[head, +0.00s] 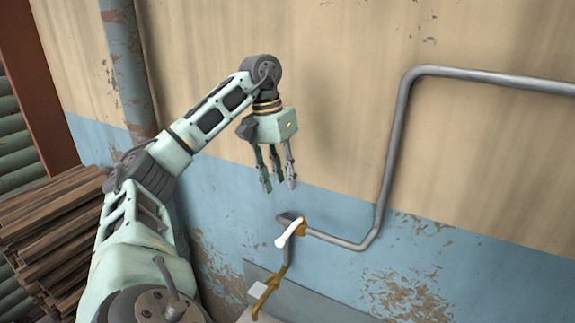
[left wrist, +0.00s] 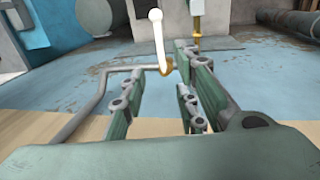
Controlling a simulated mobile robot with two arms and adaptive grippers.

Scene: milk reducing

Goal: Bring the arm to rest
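My left gripper (head: 278,186) hangs from my left arm in front of the wall, its fingers pointing down. The fingers are spread apart with nothing between them; in the left wrist view (left wrist: 162,82) the gap between them is empty. Below the gripper in the head view is a white lever handle (head: 287,236) on a brass-coloured fitting at the end of a grey pipe. The handle is apart from the fingers. It also shows upright beyond the fingertips in the left wrist view (left wrist: 157,35). My right gripper is out of view.
A grey pipe (head: 387,165) bends along the beige and blue wall (head: 330,60) to the right. A thick vertical pipe (head: 126,60) runs up the wall behind my arm. A stack of brown planks (head: 50,235) lies at the left. A lower brass fitting (head: 266,292) sits under the handle.

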